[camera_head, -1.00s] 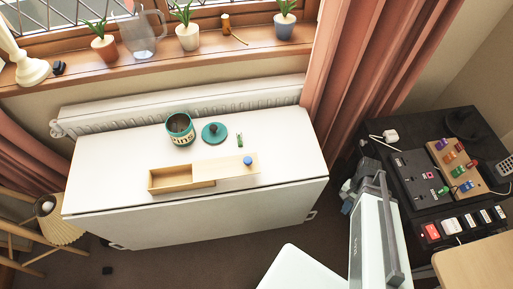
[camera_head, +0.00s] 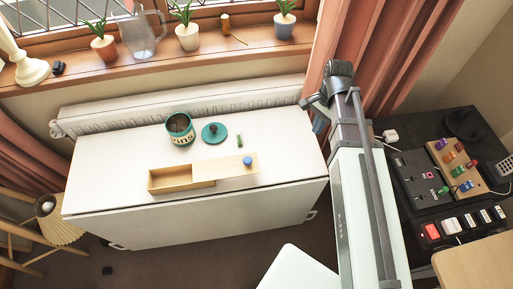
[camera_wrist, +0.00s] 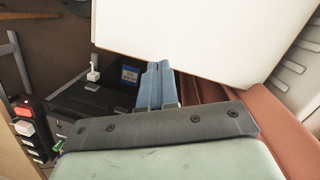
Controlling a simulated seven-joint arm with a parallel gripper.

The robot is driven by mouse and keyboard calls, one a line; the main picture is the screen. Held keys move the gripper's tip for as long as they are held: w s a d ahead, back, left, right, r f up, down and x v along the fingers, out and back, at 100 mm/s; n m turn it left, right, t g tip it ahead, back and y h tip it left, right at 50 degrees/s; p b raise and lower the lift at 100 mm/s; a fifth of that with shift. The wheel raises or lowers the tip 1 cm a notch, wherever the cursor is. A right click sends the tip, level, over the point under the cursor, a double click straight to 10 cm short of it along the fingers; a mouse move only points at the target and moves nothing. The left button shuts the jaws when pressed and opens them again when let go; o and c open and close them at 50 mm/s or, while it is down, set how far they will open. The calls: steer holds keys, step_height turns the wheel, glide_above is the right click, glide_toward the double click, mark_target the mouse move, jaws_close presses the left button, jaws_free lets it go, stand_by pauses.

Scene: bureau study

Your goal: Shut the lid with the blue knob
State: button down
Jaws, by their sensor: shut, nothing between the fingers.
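A wooden box (camera_head: 172,182) lies on the white table. Its sliding lid (camera_head: 228,165) carries a blue knob (camera_head: 248,160) and sits pushed out to the right. The left part of the box is uncovered and looks empty. My gripper shows in the wrist view with its blue fingers (camera_wrist: 157,85) together and nothing between them. In the head view my gripper (camera_head: 318,112) is to the right of the table, well apart from the box. The box is not visible in the wrist view.
A green tin (camera_head: 180,129), a round green lid (camera_head: 214,136) with a dark knob and a small green item (camera_head: 240,141) stand behind the box. A black side table (camera_head: 420,175) with switches is at the right. The table's left part is clear.

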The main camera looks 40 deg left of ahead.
steer(key=s+a+r+g+y, duration=0.1)
steer(key=s+a+r, duration=0.85)
steer(key=s, duration=0.25)
steer(key=x, duration=0.3)
steer(key=s+x, duration=0.1)
steer(key=x, duration=0.2)
steer(key=s+x, duration=0.1)
steer(key=x, duration=0.3)
steer(key=shift+s+a+r, duration=0.15)
steer(key=shift+a+r, duration=0.1)
steer(key=shift+r, duration=0.05)
steer(key=shift+s+a+f, duration=0.1)
steer(key=shift+s+a, duration=0.05)
steer(key=shift+s, duration=0.25)
steer(key=shift+s+a+f, duration=0.1)
steer(key=shift+s+a, duration=0.05)
steer(key=shift+s, duration=0.25)
steer(key=shift+a, duration=0.1)
glide_above(205, 167)
steer(key=w, duration=0.1)
steer(key=shift+w, duration=0.1)
steer(key=shift+w+d, duration=0.1)
steer(key=shift+d, duration=0.1)
